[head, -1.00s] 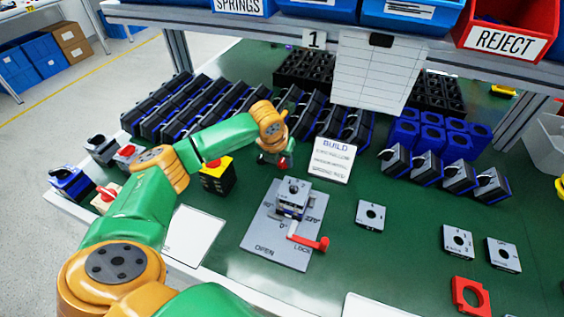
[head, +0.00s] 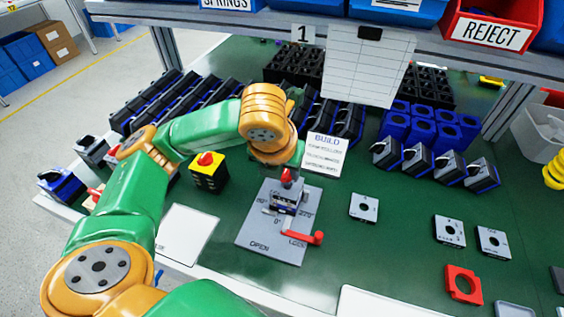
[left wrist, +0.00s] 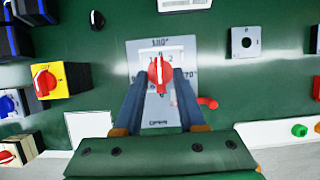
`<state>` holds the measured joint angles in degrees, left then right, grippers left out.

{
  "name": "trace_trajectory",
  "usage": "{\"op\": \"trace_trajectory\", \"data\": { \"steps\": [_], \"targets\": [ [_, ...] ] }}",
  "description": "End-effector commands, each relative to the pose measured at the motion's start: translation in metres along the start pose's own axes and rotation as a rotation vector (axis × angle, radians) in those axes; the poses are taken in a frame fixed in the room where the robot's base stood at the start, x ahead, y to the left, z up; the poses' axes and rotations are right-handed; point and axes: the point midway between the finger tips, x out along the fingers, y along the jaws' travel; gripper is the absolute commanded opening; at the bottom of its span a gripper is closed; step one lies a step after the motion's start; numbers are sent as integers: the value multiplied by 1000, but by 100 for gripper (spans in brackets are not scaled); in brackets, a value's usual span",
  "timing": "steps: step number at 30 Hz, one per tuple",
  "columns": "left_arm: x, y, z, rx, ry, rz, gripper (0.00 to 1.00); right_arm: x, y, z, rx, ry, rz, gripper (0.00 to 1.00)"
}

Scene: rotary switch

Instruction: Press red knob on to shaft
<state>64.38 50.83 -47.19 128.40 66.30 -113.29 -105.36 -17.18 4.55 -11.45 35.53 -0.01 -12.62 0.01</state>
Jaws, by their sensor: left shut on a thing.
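The red knob (head: 287,175) is held by my left gripper (head: 290,168) directly above the switch body, in the head view. In the left wrist view the knob (left wrist: 160,73) sits between the two fingers of the gripper (left wrist: 161,84). The switch body (head: 287,200) stands in the grey fixture plate (head: 265,240), marked OPEN, LOCK and angles. The knob hides the shaft, so I cannot tell whether they touch. The fixture's red lever (head: 310,238) points right, toward the LOCK mark. My right gripper is not in view.
A yellow box with a red knob (head: 209,172) stands left of the fixture. The BUILD card (head: 323,153) is close behind it. Rows of black switch bodies stand behind.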

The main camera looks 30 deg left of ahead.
Motion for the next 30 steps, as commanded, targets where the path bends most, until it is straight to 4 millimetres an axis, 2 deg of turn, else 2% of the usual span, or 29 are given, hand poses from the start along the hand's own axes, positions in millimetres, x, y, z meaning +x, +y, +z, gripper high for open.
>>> {"op": "trace_trajectory", "data": {
  "steps": [3,17,30],
  "targets": [
    [11,-1,-3,1,0,0,0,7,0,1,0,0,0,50],
    [11,-1,-3,2,-1,-1,0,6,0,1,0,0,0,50],
    [22,-1,-8,2,0,-1,0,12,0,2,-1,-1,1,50]
  ]
}}
